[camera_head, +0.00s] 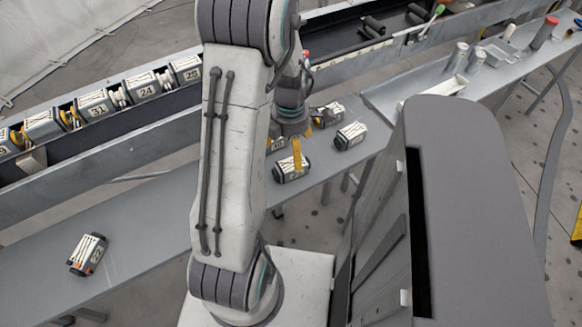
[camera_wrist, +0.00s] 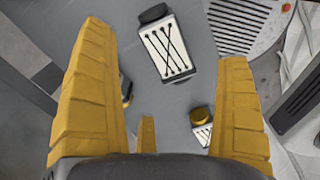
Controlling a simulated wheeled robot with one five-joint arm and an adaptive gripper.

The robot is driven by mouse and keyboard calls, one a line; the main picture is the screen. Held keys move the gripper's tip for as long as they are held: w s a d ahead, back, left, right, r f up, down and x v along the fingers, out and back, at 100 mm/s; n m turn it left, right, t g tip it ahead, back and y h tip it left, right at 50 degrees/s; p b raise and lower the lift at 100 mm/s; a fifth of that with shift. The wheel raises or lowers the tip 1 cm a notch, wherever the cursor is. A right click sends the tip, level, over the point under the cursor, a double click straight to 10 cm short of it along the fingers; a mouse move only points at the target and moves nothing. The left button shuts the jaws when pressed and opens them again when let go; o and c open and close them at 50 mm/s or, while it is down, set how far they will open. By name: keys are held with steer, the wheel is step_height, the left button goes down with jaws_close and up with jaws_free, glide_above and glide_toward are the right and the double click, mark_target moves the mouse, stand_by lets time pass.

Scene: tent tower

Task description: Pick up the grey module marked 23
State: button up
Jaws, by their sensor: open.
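I cannot read a 23 for certain on any module. Several small grey modules with white marked panels lie on the bench under my gripper in the head view: a front one (camera_head: 290,170), a right one (camera_head: 350,135) and a back one (camera_head: 328,115). My gripper (camera_head: 300,143) is open and points down among them. One yellow finger partly covers the front module. In the wrist view the open yellow fingers (camera_wrist: 163,60) stand wide apart, and a module with a strapped white panel (camera_wrist: 168,48) shows between them. A second module (camera_wrist: 203,128) is partly hidden by the right finger.
One module (camera_head: 88,254) lies alone on the bench's left part. Several modules, one marked 24 (camera_head: 148,88), stand in a long trough behind the bench. A grey tray with canisters (camera_head: 470,60) is at the right. My arm hides part of the bench.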

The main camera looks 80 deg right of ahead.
mark_target(290, 161)
steer(key=shift+n, duration=0.7)
steer(key=shift+f, duration=0.2)
steer(key=shift+w+a+f, duration=0.1)
steer(key=shift+a+f, duration=0.05)
steer(key=shift+f, duration=3.35)
steer(key=c, duration=1.4)
